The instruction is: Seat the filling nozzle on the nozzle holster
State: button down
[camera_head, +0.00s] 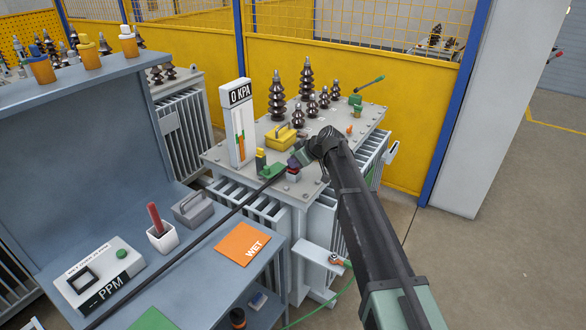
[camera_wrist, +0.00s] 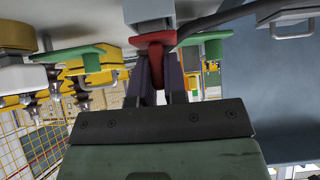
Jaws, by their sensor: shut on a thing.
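My gripper (camera_head: 299,158) is over the near edge of the transformer's top. In the wrist view its two purple-grey fingers (camera_wrist: 160,75) are shut on a red part (camera_wrist: 154,38), which I take to be the filling nozzle. A dark hose (camera_wrist: 228,20) meets this part. The red part (camera_head: 293,171) shows just under the fingers in the head view, above a pale round piece. I cannot tell whether it touches that piece. The fingers hide much of the nozzle. I cannot tell for sure which thing is the nozzle holster.
A green lever (camera_head: 274,170) with a yellow block is just left of my gripper. A gauge reading "0 KPA" (camera_head: 238,122), a yellow handled box (camera_head: 281,138) and dark ribbed bushings (camera_head: 307,78) stand behind. The hose (camera_head: 200,239) crosses the grey bench, past an orange WET card (camera_head: 241,244).

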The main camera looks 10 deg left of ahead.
jog(key=shift+r+p, duration=2.75)
jog(key=shift+r, duration=0.25)
